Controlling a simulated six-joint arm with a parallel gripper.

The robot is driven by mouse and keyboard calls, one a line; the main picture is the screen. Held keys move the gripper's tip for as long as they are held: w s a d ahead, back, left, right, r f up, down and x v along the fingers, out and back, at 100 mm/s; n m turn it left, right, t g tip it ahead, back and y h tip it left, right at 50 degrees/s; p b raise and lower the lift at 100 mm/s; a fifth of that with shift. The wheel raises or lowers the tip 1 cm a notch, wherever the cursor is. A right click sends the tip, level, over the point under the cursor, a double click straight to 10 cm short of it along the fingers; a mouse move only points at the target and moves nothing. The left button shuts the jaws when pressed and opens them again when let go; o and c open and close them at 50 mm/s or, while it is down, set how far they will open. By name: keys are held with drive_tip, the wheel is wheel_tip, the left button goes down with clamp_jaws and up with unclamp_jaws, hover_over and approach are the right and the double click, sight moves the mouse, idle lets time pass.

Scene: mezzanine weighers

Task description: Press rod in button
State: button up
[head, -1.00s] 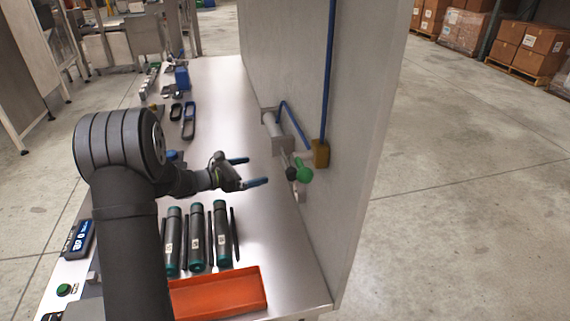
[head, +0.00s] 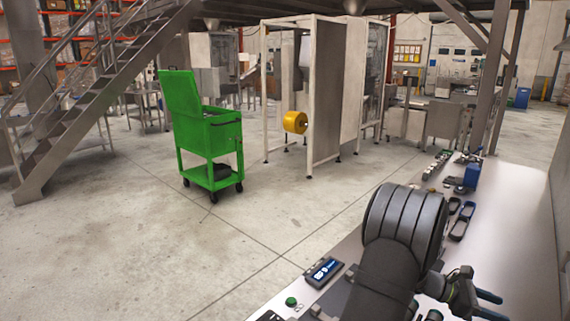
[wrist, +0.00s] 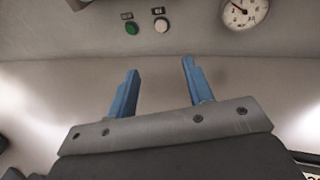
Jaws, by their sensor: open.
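In the wrist view a round green button (wrist: 132,28) and a round white button (wrist: 161,25) sit side by side on a light panel. Each has a small dark label above it, too small to read, so I cannot tell which is the rod in button. My gripper (wrist: 160,68) is open and empty, its two blue fingers below the buttons in the picture and apart from them. In the head view my gripper (head: 497,306) is over the bench at the lower right. Another green button (head: 291,301) is at the bench's near left edge.
A dial gauge (wrist: 244,10) is right of the white button. A dark device with a blue screen (head: 324,271) lies on the bench (head: 345,250). Blue-rimmed dark parts (head: 462,228) lie farther along. A green cart (head: 208,135) stands on open floor to the left.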

clamp_jaws()
idle(1.3)
